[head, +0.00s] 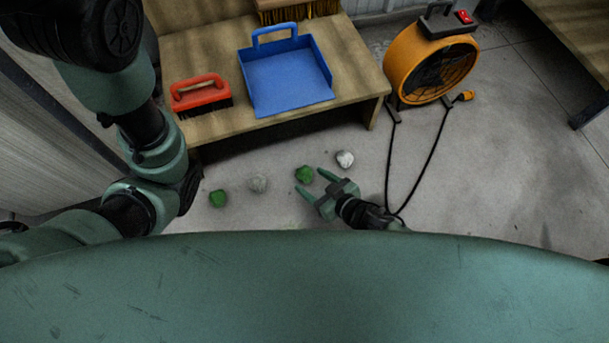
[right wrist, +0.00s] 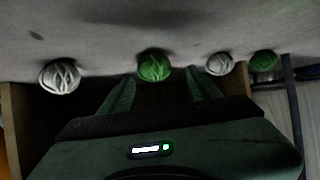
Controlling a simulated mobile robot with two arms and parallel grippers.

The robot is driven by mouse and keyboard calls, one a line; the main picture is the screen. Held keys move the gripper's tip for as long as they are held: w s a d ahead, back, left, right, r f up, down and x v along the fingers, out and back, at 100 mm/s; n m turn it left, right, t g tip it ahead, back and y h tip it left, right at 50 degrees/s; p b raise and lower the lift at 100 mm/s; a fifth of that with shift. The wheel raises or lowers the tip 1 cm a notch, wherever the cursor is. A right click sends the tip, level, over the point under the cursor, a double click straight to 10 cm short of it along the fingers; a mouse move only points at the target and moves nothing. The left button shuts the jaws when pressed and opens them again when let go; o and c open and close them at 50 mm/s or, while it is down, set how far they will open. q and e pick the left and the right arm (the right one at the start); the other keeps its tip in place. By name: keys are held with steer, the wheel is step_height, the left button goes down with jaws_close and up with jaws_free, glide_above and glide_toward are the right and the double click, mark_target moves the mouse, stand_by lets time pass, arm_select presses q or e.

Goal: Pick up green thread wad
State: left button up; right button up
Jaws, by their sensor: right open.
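A green thread wad (head: 305,174) lies on the concrete floor just beyond my right gripper (head: 316,184), which is open with its two green fingers pointing at it. In the right wrist view the same wad (right wrist: 154,67) shows between and beyond the two fingertips (right wrist: 162,90); contact cannot be told. A second green thread wad (head: 218,198) lies further left on the floor and shows at the right in the right wrist view (right wrist: 263,60). My left arm stands at the left; its gripper does not show.
A white wad (head: 344,159) and a greyish wad (head: 258,184) lie on either side of the nearer green one. Behind is a wooden bench (head: 352,65) with a blue dustpan (head: 288,80) and red brush (head: 201,92). An orange fan (head: 402,65) trails a cable at right.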

mark_target(309, 176)
steer(key=b+x, duration=0.3)
steer(key=x, duration=0.2)
steer(key=shift+w+d+b, duration=0.2)
steer(key=shift+w+b, duration=0.1)
steer(key=shift+b, duration=0.05)
steer(key=shift+r, duration=0.1)
steer(key=shift+c, duration=0.2)
jaws_close()
